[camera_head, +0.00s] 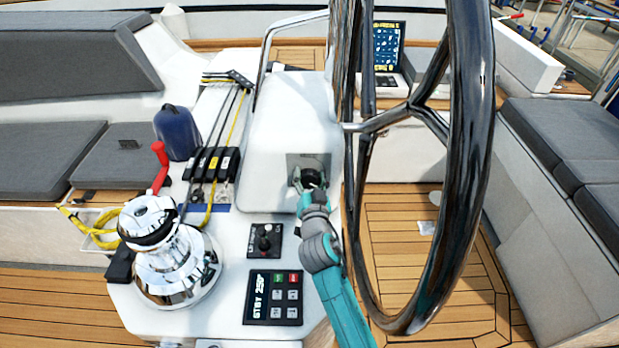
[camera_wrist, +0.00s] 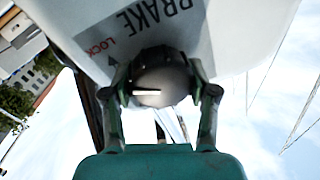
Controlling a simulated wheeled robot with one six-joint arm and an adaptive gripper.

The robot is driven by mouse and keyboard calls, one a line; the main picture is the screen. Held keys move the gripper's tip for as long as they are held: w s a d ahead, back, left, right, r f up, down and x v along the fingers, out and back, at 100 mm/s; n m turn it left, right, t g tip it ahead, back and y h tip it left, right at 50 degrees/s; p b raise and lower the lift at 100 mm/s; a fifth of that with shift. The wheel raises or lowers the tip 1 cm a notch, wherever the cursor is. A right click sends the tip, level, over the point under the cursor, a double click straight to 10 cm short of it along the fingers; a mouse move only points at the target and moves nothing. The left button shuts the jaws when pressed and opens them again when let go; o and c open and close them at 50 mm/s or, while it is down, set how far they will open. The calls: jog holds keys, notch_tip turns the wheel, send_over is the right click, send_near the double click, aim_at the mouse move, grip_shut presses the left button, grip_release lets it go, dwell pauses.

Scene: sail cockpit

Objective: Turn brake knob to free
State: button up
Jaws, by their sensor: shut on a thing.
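The brake knob (camera_wrist: 162,84) is a dark round knob with a white pointer line, on the white pedestal (camera_head: 282,115). In the head view the knob (camera_head: 311,178) shows only in part behind my gripper (camera_head: 312,189). In the wrist view my gripper (camera_wrist: 160,92) has one finger on each side of the knob and is shut on it. The knob's label plate (camera_wrist: 150,32) reads "BRAKE" and "LOCK" with a small arrow. The white line points towards the left finger in the wrist view. No "free" marking is visible.
A large dark steering wheel (camera_head: 474,150) stands close to the right of my arm. Wooden floor (camera_head: 420,260) lies beyond the wheel.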

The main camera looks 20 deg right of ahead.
jog(key=shift+n, duration=0.4)
jog(key=n, duration=0.5)
jog(key=shift+r+n+g+y, duration=0.1)
jog(key=shift+n+g+y, duration=0.2)
jog(key=shift+n+g, duration=0.1)
jog(key=n, duration=0.6)
jog(key=shift+w+a+g, duration=0.1)
jog(key=shift+a+g, duration=0.1)
jog(key=shift+g, duration=0.2)
jog(key=n, duration=0.7)
jog(key=n+g+h, duration=0.1)
jog(key=n, duration=0.2)
jog(key=shift+a+f, duration=0.1)
jog(key=shift+f, duration=0.1)
jog(key=shift+n, duration=0.4)
jog(key=o, duration=1.2)
jog(key=shift+c, duration=0.2)
